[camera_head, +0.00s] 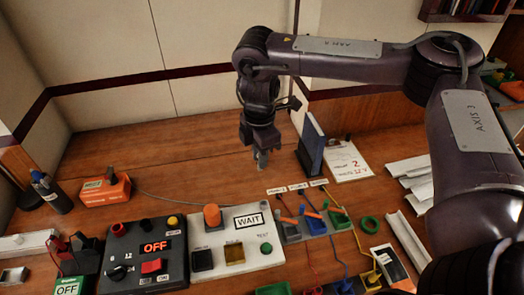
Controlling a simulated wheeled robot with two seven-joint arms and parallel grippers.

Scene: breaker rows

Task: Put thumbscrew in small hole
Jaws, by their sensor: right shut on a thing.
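My right gripper (261,152) hangs from the arm that comes in from the right. It points down above the back middle of the wooden table and is shut on a small grey thing at its tips. The thing is too small and too covered by the fingers to tell for sure that it is the thumbscrew. I cannot make out the small hole in this view. A black panel (128,274) marked OFF and a white panel (218,224) marked WAIT stand in front of the gripper. My left gripper is not in view.
An orange box (105,193) trails a grey cable at the left. A blue upright binder (311,146) and a paper sheet (346,161) are right of the gripper. Coloured breakers (313,222) stand in a row at the right front. The table's back left is clear.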

